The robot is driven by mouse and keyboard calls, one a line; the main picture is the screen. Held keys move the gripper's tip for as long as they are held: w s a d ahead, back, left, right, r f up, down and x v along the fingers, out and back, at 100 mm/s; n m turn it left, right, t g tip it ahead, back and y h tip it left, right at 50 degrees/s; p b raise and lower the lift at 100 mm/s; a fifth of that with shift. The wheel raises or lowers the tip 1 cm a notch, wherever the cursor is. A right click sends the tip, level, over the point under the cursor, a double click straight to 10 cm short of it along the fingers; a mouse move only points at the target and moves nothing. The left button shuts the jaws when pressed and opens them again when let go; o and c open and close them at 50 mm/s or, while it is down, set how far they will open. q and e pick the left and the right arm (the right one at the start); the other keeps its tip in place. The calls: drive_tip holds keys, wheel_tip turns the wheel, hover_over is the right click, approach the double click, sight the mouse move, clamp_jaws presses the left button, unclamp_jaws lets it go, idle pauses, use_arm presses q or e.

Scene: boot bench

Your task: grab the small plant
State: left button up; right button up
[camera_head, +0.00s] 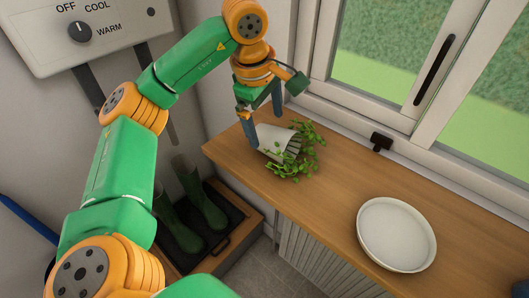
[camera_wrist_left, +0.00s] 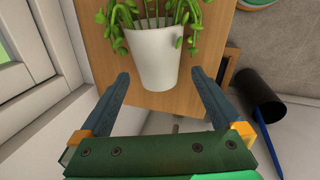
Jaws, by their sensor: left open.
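The small plant (camera_head: 276,139) is a white tapered pot with trailing green leaves, lying tipped over on the wooden bench top near its left end. Its leaves spread to the right, towards the window. My left gripper (camera_head: 265,132) is open at the pot's left, bottom end. In the left wrist view, the pot (camera_wrist_left: 153,58) shows ahead of the open gripper (camera_wrist_left: 160,74), with its narrow base between the two fingertips and gaps on both sides. Leaves at the top of that view are partly cut off. My right gripper is not in view.
A round white plate (camera_head: 397,235) lies on the wooden bench top (camera_head: 335,190) to the right. A black window latch (camera_head: 381,142) is behind. Green boots (camera_head: 196,205) stand in a dark tray below. The bench between plant and plate is clear.

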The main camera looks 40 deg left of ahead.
sight(271, 131)
use_arm(q)
drive_tip(key=shift+a+p+x, duration=0.15)
drive_tip(key=shift+p+x, duration=0.2)
drive_tip(key=shift+x, duration=0.25)
drive_tip(key=shift+a+p+x, duration=0.15)
drive_tip(key=shift+p+x, duration=0.15)
drive_tip(key=shift+x, duration=0.35)
drive_tip(key=shift+w+d+f, duration=0.25)
drive_tip(key=shift+d+f, duration=0.2)
drive_tip(key=shift+f, duration=0.15)
drive_tip(key=shift+w+d+f, duration=0.25)
drive_tip(key=shift+d+f, duration=0.15)
drive_tip(key=shift+f, duration=0.45)
drive_tip(key=shift+a, duration=0.2)
drive_tip(key=shift+a+f, duration=0.1)
drive_tip(key=shift+a, duration=0.1)
drive_tip(key=shift+c, duration=0.2)
drive_tip(key=c, duration=0.3)
drive_tip(key=shift+d, duration=0.15)
drive_tip(key=c, duration=1.1)
drive_tip(key=shift+w, duration=0.1)
clamp_jaws()
